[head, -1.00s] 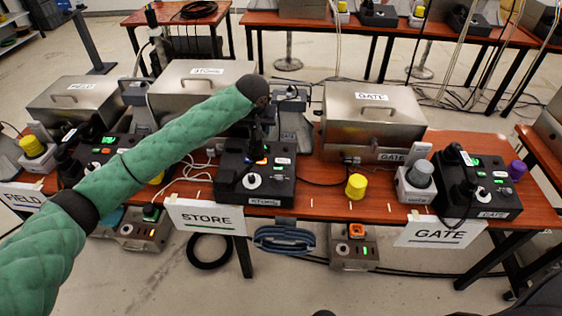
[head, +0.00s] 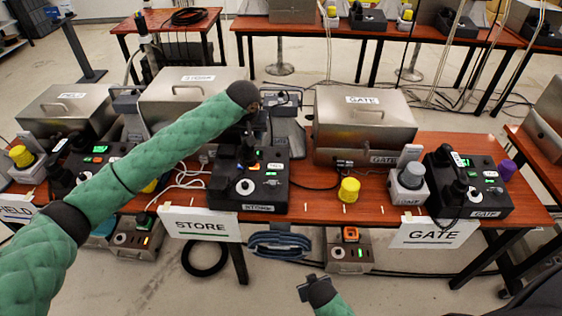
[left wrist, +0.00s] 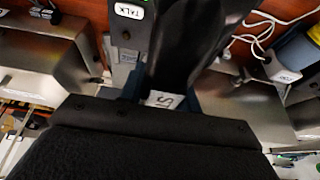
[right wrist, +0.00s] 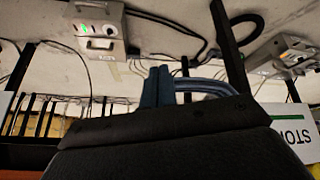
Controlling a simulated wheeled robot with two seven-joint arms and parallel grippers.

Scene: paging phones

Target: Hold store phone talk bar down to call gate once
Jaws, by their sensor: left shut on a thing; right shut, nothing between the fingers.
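The store phone (head: 275,190) is a black box with a white knob and lit buttons, behind the STORE sign (head: 205,226). My left gripper (head: 250,118) is above its left part, shut on the black store handset (left wrist: 190,40). In the left wrist view, the handset fills the space between the fingers, and a TALK label (left wrist: 128,11) shows on the unit beside it. Whether the talk bar is pressed is hidden. My right gripper (head: 311,284) is shut and empty, low in front of the table; its closed fingers show in the right wrist view (right wrist: 158,88).
The gate phone (head: 485,200), with its handset on it, stands at right behind the GATE sign (head: 437,233). A yellow-capped item (head: 349,190) and grey cup-topped unit (head: 408,185) stand between. Metal cases (head: 365,115) line the back. A blue cable coil (head: 279,243) hangs at the front edge.

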